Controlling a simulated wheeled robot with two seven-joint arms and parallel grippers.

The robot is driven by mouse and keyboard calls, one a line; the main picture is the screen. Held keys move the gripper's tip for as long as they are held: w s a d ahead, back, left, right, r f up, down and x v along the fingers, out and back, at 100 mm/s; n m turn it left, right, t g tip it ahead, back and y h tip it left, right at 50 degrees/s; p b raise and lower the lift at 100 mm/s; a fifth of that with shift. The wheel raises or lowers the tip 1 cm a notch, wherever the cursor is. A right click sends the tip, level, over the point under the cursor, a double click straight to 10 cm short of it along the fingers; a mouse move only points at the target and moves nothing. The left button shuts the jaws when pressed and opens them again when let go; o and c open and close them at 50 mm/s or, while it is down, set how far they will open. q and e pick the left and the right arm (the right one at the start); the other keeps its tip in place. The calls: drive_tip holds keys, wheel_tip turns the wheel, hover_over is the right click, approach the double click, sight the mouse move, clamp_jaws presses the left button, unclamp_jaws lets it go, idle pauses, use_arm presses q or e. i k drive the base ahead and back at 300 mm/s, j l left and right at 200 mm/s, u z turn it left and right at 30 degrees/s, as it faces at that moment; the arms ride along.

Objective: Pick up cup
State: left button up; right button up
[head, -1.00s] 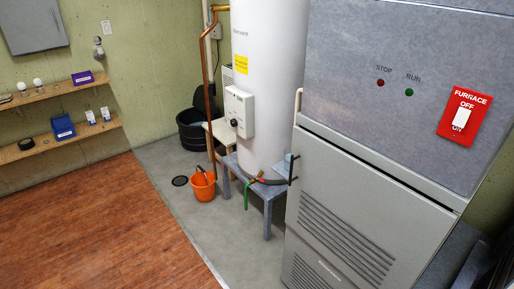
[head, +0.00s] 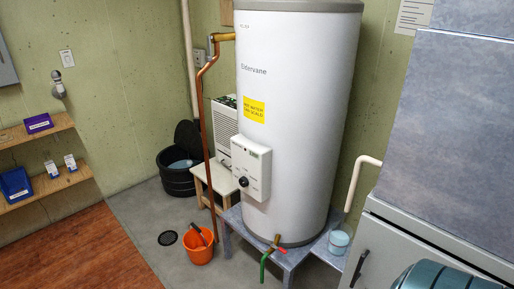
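A small light-blue cup-like container (head: 339,242) stands on the right part of the grey metal stand (head: 232,217), under the open end of a cream pipe (head: 366,161). It is to the right of the water heater's base. Its contents are not clear from here. Neither of my grippers shows in the head view.
A tall white water heater (head: 295,110) stands on the stand, with a green hose (head: 264,264) at its front. An orange bucket (head: 198,252) sits left of it. The grey furnace (head: 415,250) is at right. A teal ribbed object (head: 450,277) is cut off at bottom right.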

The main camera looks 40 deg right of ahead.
sight(341, 233)
drive_tip(key=i+z, duration=0.15)
drive_tip(key=i, duration=0.3)
drive_tip(key=i+j+z, duration=0.1)
drive_tip(key=i, duration=0.3)
drive_tip(key=i+j+z, duration=0.15)
drive_tip(key=i, duration=0.25)
drive_tip(key=i+j+z, duration=0.15)
drive_tip(key=z, duration=0.25)
drive_tip(key=i+j+z, duration=0.5)
drive_tip(key=z, duration=0.25)
drive_tip(key=i+j+z, duration=0.15)
drive_tip(key=j+z, duration=0.2)
drive_tip(key=i+j+z, duration=0.2)
drive_tip(key=j+z, duration=0.15)
drive_tip(key=z, duration=0.15)
drive_tip(key=i+j+z, duration=0.1)
drive_tip(key=j+z, duration=1.2)
drive_tip(key=j, duration=0.15)
